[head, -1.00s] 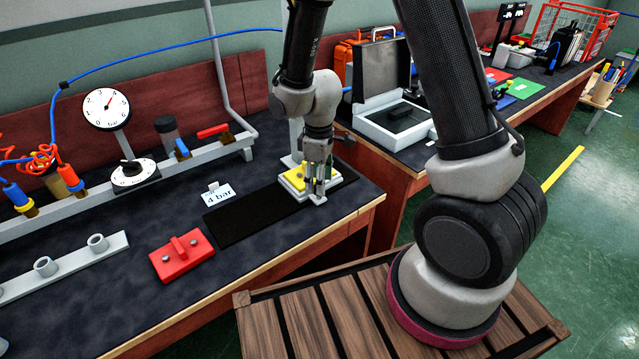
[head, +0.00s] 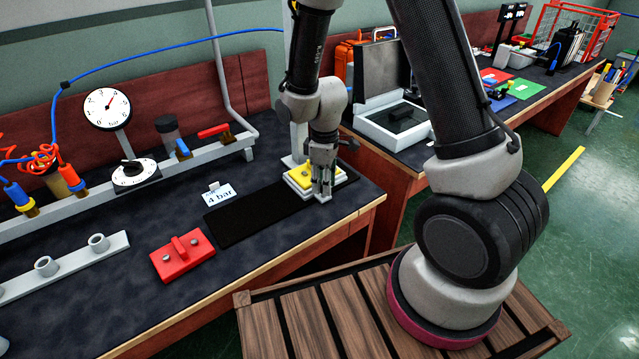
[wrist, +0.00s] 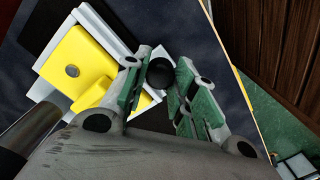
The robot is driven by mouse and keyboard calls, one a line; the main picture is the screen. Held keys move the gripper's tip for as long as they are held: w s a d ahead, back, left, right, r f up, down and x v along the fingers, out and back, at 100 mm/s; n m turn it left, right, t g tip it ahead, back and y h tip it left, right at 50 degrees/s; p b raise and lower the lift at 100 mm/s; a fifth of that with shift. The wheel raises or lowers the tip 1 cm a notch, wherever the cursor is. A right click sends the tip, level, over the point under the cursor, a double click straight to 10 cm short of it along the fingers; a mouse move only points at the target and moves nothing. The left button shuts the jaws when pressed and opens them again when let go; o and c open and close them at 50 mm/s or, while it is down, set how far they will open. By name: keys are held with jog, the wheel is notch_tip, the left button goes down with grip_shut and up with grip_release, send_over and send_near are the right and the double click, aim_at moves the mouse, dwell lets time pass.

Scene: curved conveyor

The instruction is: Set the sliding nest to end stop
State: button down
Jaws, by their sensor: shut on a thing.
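The sliding nest, a yellow block (head: 301,177) in a pale frame, sits toward the right end of a black strip (head: 240,214) on the workbench. The yellow block also shows at the upper left of the wrist view (wrist: 75,60). My gripper (head: 322,194) is low at the front right side of the nest, fingers pointing down. In the wrist view, a round black knob (wrist: 160,72) sits between the green-padded fingers, beside the nest's pale frame, and the gripper is shut on it. The knob's joint to the nest is hidden. I cannot make out an end stop.
A red block with a handle (head: 182,255) and a "4 bar" card (head: 219,195) lie left of the strip. A pale post (head: 297,135) stands behind the nest. An open grey case (head: 385,105) is on the bench to the right. The strip left of the nest is bare.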

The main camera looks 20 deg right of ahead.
jog(key=d, duration=0.2)
jog(key=w+d, duration=0.2)
jog(key=d, duration=0.1)
jog(key=shift+d, duration=0.3)
jog(key=c, duration=1.1)
grip_release()
jog(key=shift+d, duration=0.15)
jog(key=shift+c, duration=0.2)
jog(key=shift+r, duration=0.1)
notch_tip(320, 180, up, 12)
jog(key=shift+s, duration=0.1)
